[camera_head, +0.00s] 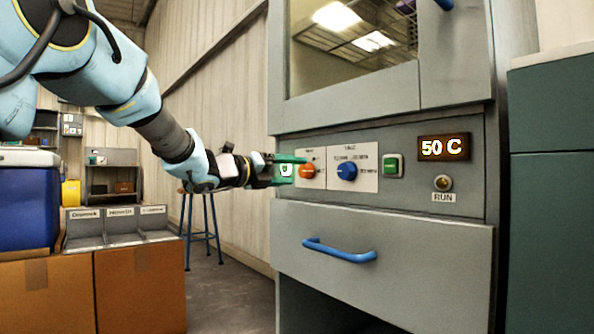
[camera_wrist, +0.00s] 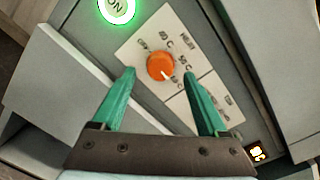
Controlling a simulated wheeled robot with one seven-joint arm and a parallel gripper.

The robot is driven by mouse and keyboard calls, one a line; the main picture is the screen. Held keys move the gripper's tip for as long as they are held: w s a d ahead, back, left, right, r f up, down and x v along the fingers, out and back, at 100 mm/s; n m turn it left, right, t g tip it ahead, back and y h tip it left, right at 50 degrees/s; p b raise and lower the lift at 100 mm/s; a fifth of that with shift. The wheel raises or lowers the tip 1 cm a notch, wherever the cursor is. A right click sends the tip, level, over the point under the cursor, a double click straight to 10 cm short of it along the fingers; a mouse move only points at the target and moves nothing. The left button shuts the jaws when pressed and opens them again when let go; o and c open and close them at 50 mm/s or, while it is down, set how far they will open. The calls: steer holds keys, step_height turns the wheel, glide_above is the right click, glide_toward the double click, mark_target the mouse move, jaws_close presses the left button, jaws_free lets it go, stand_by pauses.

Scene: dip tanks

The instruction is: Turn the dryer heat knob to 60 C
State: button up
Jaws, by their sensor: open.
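The orange heat knob (camera_head: 307,170) sits on a white label plate on the grey dryer panel. In the wrist view the orange knob (camera_wrist: 161,67) lies between and just beyond my green fingertips, with a white pointer line toward its lower right and small blurred temperature marks around it. My gripper (camera_head: 291,169) is open in front of the knob; in the wrist view its fingers (camera_wrist: 163,76) stand apart on either side, with no clear contact. The dryer display (camera_head: 444,148) reads 50 C.
A blue knob (camera_head: 347,171) is just right of the orange one, then a green button (camera_head: 393,165) and a RUN lamp (camera_head: 443,183). A lit ON button (camera_wrist: 117,9) is beside the orange knob. A drawer with a blue handle (camera_head: 340,250) is below.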

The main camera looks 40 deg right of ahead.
steer(key=a+p, duration=0.1)
steer(key=a, duration=0.7)
steer(key=shift+p, duration=0.35)
steer(key=shift+a, duration=0.1)
